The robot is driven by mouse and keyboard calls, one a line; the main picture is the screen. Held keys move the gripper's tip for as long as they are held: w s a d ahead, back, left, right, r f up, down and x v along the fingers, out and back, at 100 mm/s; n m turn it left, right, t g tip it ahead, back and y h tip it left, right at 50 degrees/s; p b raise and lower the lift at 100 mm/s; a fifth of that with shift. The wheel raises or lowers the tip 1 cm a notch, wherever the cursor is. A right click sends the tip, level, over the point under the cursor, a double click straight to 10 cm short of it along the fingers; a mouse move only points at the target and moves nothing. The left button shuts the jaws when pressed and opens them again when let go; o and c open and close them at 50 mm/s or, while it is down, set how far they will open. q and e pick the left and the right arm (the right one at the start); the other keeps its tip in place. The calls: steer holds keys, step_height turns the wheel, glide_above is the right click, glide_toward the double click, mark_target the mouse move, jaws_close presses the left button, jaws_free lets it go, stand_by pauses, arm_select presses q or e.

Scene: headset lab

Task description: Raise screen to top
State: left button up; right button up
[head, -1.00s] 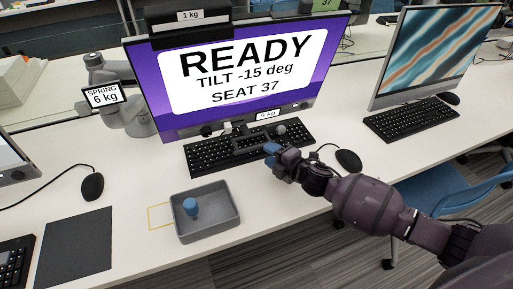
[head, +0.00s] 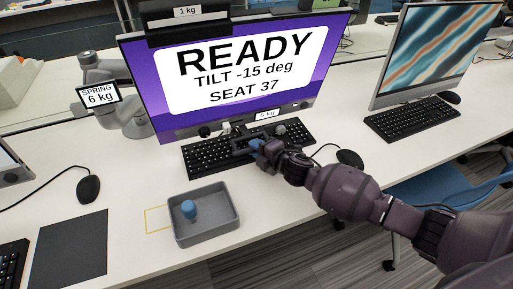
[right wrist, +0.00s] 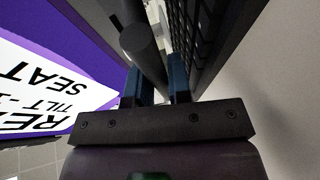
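The screen (head: 170,110), with a purple picture, reads READY, TILT -15 deg, SEAT 37. It stands low over a keyboard on a grey jointed arm (head: 128,100) labelled SPRING 6 kg. A dark bar with round knobs (head: 281,129) and a 5 kg tag (head: 266,115) sits under its lower edge. My right gripper (head: 257,146) is at this bar, before the screen. In the right wrist view its two blue fingers (right wrist: 156,84) stand apart with a dark rod (right wrist: 142,45) between them. Firm contact is not clear. My left gripper is not in view.
A grey tray (head: 207,233) with a blue knob-like piece (head: 189,209) lies in front. A keyboard (head: 205,158) is under the screen, and a mouse (head: 350,159) is right of my gripper. A second monitor (head: 436,55) stands right.

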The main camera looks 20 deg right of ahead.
jaws_close()
